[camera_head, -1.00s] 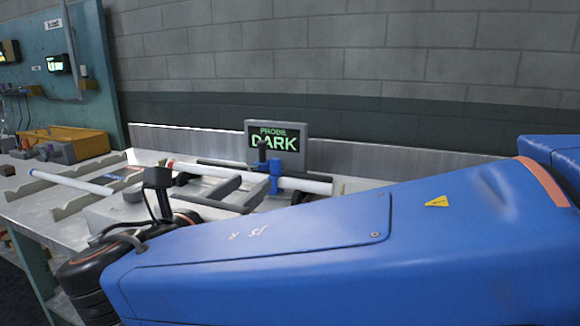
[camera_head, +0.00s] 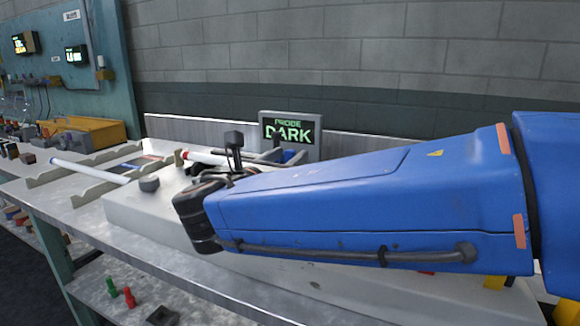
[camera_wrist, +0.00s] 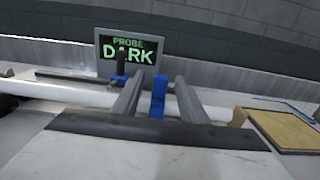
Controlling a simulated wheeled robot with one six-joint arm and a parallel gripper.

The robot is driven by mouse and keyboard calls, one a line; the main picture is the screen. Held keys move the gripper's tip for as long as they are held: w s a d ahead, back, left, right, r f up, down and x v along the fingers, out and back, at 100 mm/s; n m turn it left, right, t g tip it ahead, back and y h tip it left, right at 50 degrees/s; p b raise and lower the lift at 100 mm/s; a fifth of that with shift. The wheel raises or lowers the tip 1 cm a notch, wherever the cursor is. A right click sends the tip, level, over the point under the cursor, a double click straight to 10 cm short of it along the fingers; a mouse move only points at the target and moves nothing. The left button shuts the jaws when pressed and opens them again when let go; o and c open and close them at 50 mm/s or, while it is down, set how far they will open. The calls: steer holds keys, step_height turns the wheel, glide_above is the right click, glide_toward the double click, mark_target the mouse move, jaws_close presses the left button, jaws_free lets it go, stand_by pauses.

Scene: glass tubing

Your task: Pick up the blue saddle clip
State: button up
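The blue saddle clip (camera_wrist: 157,98) stands upright at the white glass tube (camera_wrist: 70,92) in the middle of the wrist view. My gripper (camera_wrist: 160,77) is open, with one grey finger to the left of the clip and one to the right, and a gap on each side. I cannot tell how deep the clip sits between the fingers. A second blue part (camera_wrist: 118,80) with a dark post is behind the left finger. In the head view, my blue arm hides most of the gripper and the clip; a bit of blue shows under the sign.
The sign (camera_head: 287,130) reading PROBE DARK stands behind the tube against the back ledge. Notched rails (camera_head: 85,165) hold another white tube at the left. A yellow bin (camera_head: 85,130) is further left. A tan board (camera_wrist: 285,130) lies at the right in the wrist view.

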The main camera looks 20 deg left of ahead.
steer(key=shift+w+d, duration=0.2)
steer(key=shift+w, duration=2.45)
jaws_close()
